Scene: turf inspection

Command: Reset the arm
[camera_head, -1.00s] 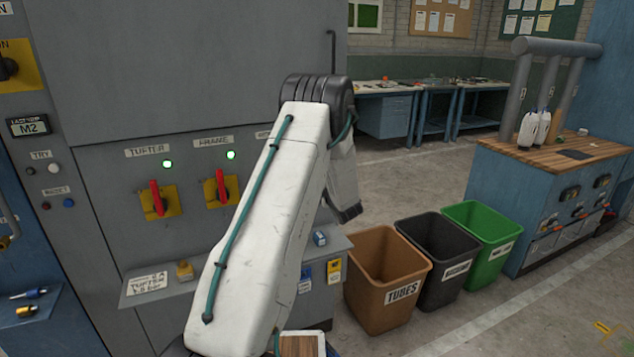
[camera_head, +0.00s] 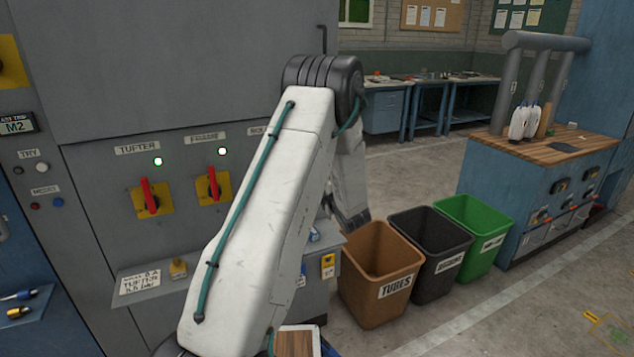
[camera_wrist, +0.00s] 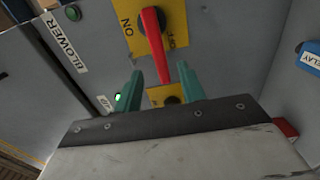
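My white arm (camera_head: 265,210) rises in the middle of the head view, bent at the dark elbow joint (camera_head: 325,78), with the forearm hanging down behind it. In the wrist view my gripper (camera_wrist: 160,90) shows two green fingers standing apart with a gap between them. I see nothing held in that gap. A red switch handle (camera_wrist: 154,40) on a yellow plate marked ON lies beyond the fingertips. I cannot tell whether the fingers touch it. In the head view the gripper fingers are hidden or too small to make out.
The grey cabinet carries red switch handles for TUFTER (camera_head: 149,195) and FRAME (camera_head: 213,184), with green lamps lit above. A brown TUBES bin (camera_head: 382,275), a dark bin (camera_head: 430,255) and a green bin (camera_head: 473,238) stand at right. A blue workbench (camera_head: 540,200) stands beyond.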

